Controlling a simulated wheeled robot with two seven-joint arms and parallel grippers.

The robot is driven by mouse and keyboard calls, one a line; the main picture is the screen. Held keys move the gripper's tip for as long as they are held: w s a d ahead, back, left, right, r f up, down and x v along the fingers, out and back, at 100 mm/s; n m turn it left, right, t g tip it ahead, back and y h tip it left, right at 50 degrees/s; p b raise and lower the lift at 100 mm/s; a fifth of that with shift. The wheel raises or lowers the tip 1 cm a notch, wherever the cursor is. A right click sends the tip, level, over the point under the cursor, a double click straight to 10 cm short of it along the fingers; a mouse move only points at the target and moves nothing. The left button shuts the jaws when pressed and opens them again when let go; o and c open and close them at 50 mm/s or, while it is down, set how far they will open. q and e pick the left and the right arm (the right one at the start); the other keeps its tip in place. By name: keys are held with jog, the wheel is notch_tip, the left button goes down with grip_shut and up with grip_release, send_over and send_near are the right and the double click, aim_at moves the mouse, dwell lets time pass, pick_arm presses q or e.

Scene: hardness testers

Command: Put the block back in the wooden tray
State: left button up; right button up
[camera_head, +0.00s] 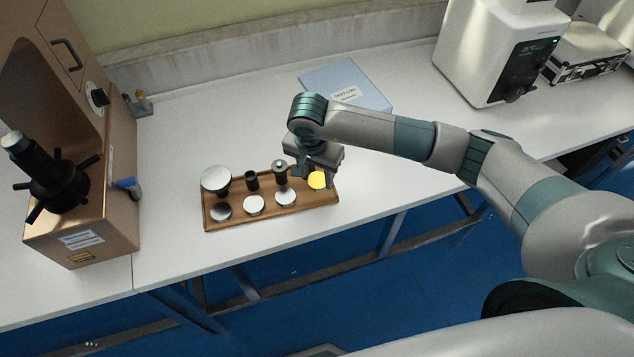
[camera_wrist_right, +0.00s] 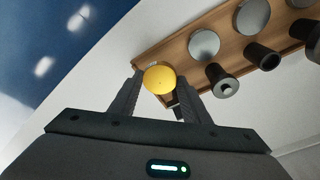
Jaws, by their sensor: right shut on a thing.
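The yellow round block (camera_head: 317,180) is at the right end of the wooden tray (camera_head: 228,224). My right gripper (camera_head: 318,173) reaches down there and is shut on the block. In the right wrist view, the block (camera_wrist_right: 159,80) sits between the two dark fingers, and the tray (camera_wrist_right: 184,40) shows just beyond it. The block overlaps the tray's end; I cannot tell whether it touches the tray floor or hangs slightly above. My left gripper is not in view.
The tray holds several silver discs (camera_head: 254,204) and dark metal fittings (camera_head: 252,180). A blue folder (camera_head: 345,84) lies behind. A brown tester (camera_head: 112,180) stands at left, a white machine (camera_head: 490,50) at back right.

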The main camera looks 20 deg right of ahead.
aim_at(316, 182)
jog(key=shift+f+p, duration=0.5)
jog(key=shift+f, duration=0.05)
notch_tip(316, 182, down, 3)
jog(key=shift+r+p, duration=0.2)
jog(key=shift+p, duration=0.4)
jog(key=shift+f, duration=0.15)
jog(key=shift+f+b, duration=0.3)
jog(key=shift+b, duration=0.2)
jog(key=shift+f+b, duration=0.3)
jog(key=shift+b, duration=0.1)
